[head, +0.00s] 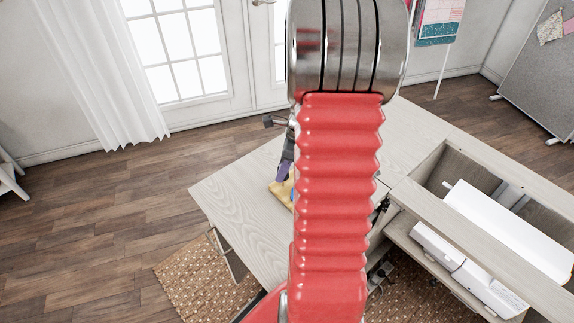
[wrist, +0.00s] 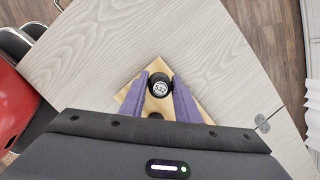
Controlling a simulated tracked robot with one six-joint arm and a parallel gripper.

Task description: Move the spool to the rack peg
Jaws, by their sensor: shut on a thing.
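A black spool (wrist: 160,84) with a pale round label on its end sits between the purple fingertips of my gripper (wrist: 160,82) in the wrist view. My gripper is shut on it. Below and around them is a yellow wooden board (wrist: 126,96), apparently the rack's base, on the table. A second dark round thing (wrist: 155,116) shows between the fingers, nearer the gripper body; I cannot tell what it is. No peg can be made out. In the head view a purple finger (head: 284,172) and the yellow board (head: 280,191) show partly; my red arm hides the rest.
The pale wood table (head: 235,205) is clear left of the board. At right an open cabinet (head: 425,225) holds a white sewing machine (head: 465,268). A woven rug (head: 190,275) lies on the floor.

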